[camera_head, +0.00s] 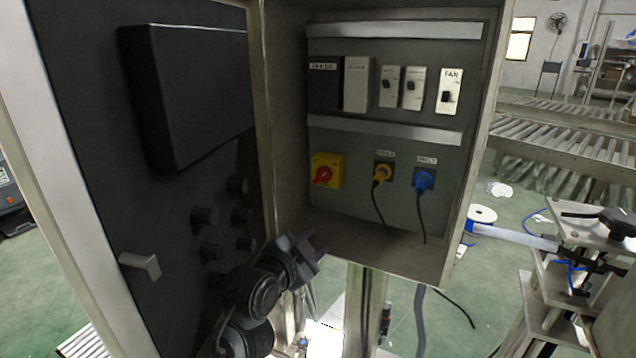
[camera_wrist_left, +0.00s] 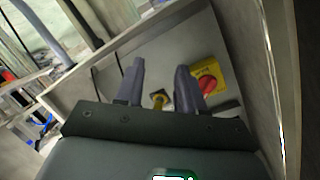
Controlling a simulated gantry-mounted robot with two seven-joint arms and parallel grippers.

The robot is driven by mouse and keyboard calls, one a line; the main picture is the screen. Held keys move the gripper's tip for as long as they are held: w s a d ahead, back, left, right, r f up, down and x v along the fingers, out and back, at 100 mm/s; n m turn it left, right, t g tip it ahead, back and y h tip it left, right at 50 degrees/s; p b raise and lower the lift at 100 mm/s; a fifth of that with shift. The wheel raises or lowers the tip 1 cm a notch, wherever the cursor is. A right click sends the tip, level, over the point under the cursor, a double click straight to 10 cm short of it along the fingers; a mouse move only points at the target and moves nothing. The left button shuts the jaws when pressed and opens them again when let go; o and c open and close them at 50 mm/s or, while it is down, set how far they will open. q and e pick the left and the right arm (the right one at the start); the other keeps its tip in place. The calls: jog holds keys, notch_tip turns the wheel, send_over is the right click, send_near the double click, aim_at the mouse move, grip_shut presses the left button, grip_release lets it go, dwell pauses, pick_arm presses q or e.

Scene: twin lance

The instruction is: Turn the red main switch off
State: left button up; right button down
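The red main switch (camera_head: 322,175) is a red knob on a yellow plate (camera_head: 335,160), low at the left of the open cabinet's back panel. The red knob also shows in the left wrist view (camera_wrist_left: 207,86), just right of the fingers. My left gripper (camera_head: 314,246) is in front of the cabinet's lower left edge, below and apart from the switch. In the left wrist view its two fingers (camera_wrist_left: 158,82) stand apart with nothing between them; a yellow plug shows behind the gap. My right gripper is in neither view.
A yellow plug (camera_head: 382,173) and a blue plug (camera_head: 424,180) with hanging black cables are right of the switch. Breakers and a FAN switch (camera_head: 449,92) sit above. The open cabinet door (camera_head: 90,130) with black knobs is at the left. The space before the switch is clear.

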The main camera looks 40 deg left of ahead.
pick_arm(q)
jog(key=t+y, duration=0.1)
jog(key=t, duration=0.1)
send_near(323, 175)
jog(key=w, duration=0.1)
jog(key=shift+b+x, duration=0.6)
jog(key=shift+x, duration=3.05)
jog(key=shift+a, duration=0.15)
jog(key=shift+c, duration=0.3)
grip_shut()
